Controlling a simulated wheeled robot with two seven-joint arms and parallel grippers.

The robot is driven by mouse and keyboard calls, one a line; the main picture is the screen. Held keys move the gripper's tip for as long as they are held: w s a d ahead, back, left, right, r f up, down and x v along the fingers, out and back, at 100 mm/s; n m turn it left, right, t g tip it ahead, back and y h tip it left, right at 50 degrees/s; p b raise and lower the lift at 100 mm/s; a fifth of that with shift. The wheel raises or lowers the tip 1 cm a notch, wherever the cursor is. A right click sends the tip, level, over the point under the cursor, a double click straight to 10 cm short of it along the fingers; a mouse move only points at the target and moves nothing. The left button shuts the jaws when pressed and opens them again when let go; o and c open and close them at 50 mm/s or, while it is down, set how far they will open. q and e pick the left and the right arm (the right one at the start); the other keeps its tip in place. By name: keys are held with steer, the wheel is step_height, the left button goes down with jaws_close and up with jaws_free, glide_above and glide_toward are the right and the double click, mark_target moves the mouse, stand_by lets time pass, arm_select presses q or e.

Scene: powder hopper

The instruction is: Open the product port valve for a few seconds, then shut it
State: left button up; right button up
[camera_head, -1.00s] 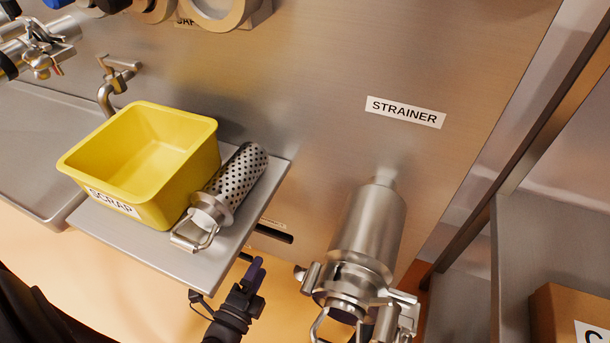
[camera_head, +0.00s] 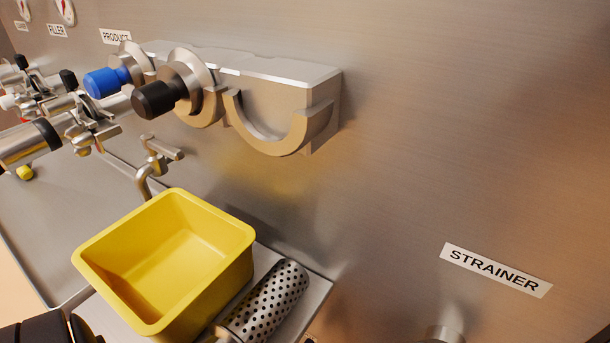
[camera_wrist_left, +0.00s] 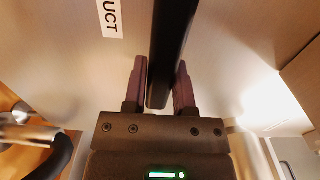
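The PRODUCT label (camera_head: 116,36) is on the steel panel at the upper left of the head view; its end, "UCT", also shows in the left wrist view (camera_wrist_left: 109,17). In the left wrist view my left gripper (camera_wrist_left: 160,86) is open, with a long black bar (camera_wrist_left: 170,45), apparently a valve handle, between its purple fingers. A narrow gap shows at the right finger; contact at the left is unclear. In the head view, steel pipe fittings with clamps (camera_head: 88,125) stand at the left; which is the product port valve is unclear. My right gripper is out of view.
A yellow bin (camera_head: 165,265) and a perforated strainer tube (camera_head: 268,300) sit on a steel shelf. Above them, a blue knob (camera_head: 105,82) and a black knob (camera_head: 158,99) stick out beside a steel bracket (camera_head: 285,110).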

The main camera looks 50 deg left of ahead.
arm_select(q)
jaws_close()
stand_by(1.1)
